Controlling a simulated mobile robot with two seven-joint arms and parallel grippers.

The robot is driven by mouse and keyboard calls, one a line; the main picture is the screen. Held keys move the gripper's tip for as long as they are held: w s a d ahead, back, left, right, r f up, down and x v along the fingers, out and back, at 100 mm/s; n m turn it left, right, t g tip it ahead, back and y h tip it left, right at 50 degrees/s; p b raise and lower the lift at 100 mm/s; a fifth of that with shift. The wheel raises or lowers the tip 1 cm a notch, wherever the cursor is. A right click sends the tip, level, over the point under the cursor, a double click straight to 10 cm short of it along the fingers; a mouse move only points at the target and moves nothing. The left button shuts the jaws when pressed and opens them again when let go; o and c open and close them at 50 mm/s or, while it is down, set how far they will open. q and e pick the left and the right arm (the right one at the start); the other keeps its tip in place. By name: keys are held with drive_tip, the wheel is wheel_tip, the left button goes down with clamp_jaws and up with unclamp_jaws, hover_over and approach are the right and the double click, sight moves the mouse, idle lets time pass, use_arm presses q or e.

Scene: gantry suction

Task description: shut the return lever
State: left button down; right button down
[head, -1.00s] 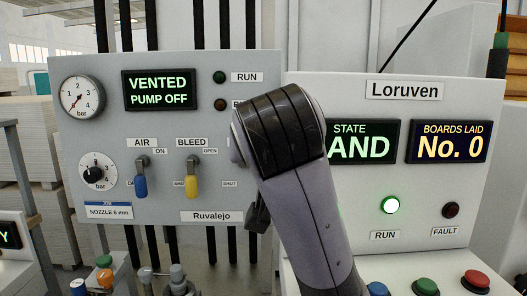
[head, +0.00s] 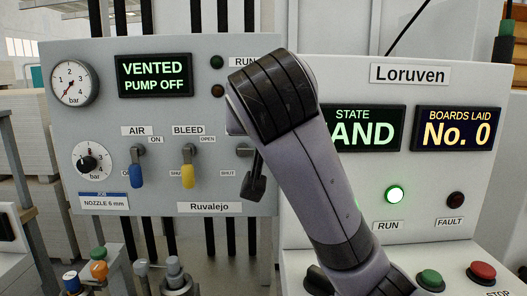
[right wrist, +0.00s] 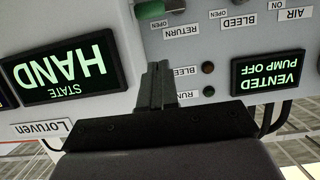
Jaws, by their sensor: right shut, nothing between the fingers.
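The return lever's green handle (right wrist: 151,10) shows at the top edge of the upside-down right wrist view, beside its RETURN and OPEN labels. It points sideways toward the OPEN label, and part is cut off by the frame. In the head view only the lever's pivot (head: 243,150) shows; my right arm hides the handle. My right gripper (right wrist: 157,68) is shut and empty, in front of the panel and apart from the handle in the wrist view. My left gripper is not in view.
The Ruvalejo panel (head: 135,215) has a blue air lever (head: 136,176) and a yellow bleed lever (head: 188,176), both down. Its display (head: 154,76) reads VENTED, PUMP OFF. The Loruven panel (head: 330,83) stands to the right, with push buttons (head: 430,280) below.

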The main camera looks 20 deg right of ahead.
drive_tip(key=w+d+f+p, duration=0.2)
drive_tip(key=w+f, duration=0.4)
drive_tip(key=w, duration=0.3)
drive_tip(key=shift+w+d+f, duration=0.15)
drive_tip(key=shift+d, duration=0.25)
drive_tip(key=shift+d+f+m+y, duration=0.1)
drive_tip(key=shift+f+m+y, duration=0.1)
drive_tip(key=shift+m+y, duration=0.3)
